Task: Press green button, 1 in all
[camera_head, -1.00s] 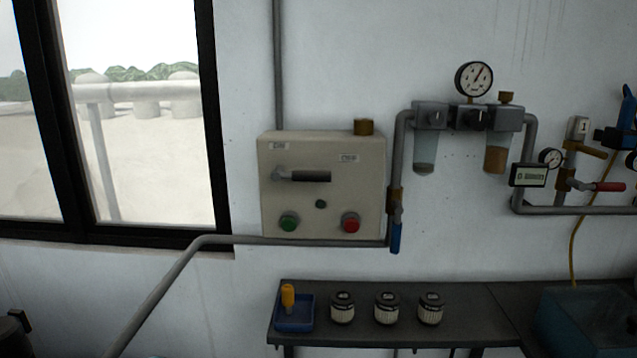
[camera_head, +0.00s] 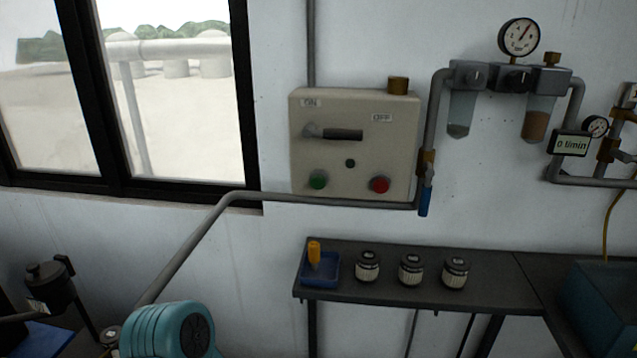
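The green button (camera_head: 318,180) sits at the lower left of a beige control box (camera_head: 353,110) on the wall. A red button (camera_head: 380,185) is at the box's lower right, with a dark lever handle (camera_head: 342,134) above them. A grey pipe runs just below the buttons. Neither of my grippers shows clearly in the head view. A rounded teal part with a dark disc is at the bottom left; I cannot tell whether it is part of my arm.
A dark bench (camera_head: 420,288) below holds a blue tray (camera_head: 320,282) with a yellow-handled tool and three small jars (camera_head: 411,270). A filter unit with a gauge (camera_head: 519,38) is on the wall at right. A window (camera_head: 170,100) is at left.

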